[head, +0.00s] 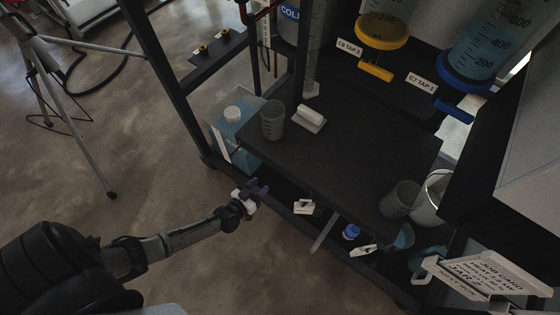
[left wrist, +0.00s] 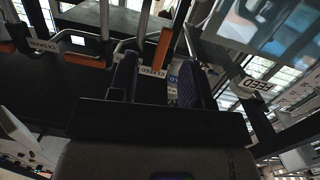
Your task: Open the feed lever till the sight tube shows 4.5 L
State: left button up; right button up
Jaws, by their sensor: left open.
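My left gripper (head: 258,188) is at the front left of the dark rack in the head view, open, with nothing visible between its fingers. In the left wrist view its two fingers (left wrist: 157,68) stand apart. An orange bar (left wrist: 162,48), perhaps the feed lever, shows beyond the gap, near a label reading CLOSED (left wrist: 152,71). I cannot tell how far off it is. A FEED label (left wrist: 255,84) is at the right. A clear upright tube (head: 312,62), possibly the sight tube, is at the rack's back; its level is unreadable. My right gripper is not in view.
The dark shelf (head: 340,160) bears a grey beaker (head: 272,120), a white roll-shaped object (head: 311,118) and another beaker (head: 400,199). Yellow (head: 377,71) and blue (head: 456,107) taps are above. A job card (head: 490,275) stands at lower right. A tripod (head: 65,110) stands left; floor between is clear.

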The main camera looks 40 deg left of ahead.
pick_arm(q)
jog(key=w+a+r+t+b, duration=0.1)
jog(key=w+b, duration=0.3)
jog(key=w, duration=0.5)
jog(key=shift+w+r+y, duration=0.25)
jog(key=shift+r+y, duration=0.15)
jog(key=shift+r, duration=0.1)
jog(key=shift+w+a, duration=0.1)
jog(key=shift+w, duration=0.25)
jog(key=shift+c, duration=0.3)
jog(key=shift+s, duration=0.1)
jog(key=c, duration=0.7)
grip_shut()
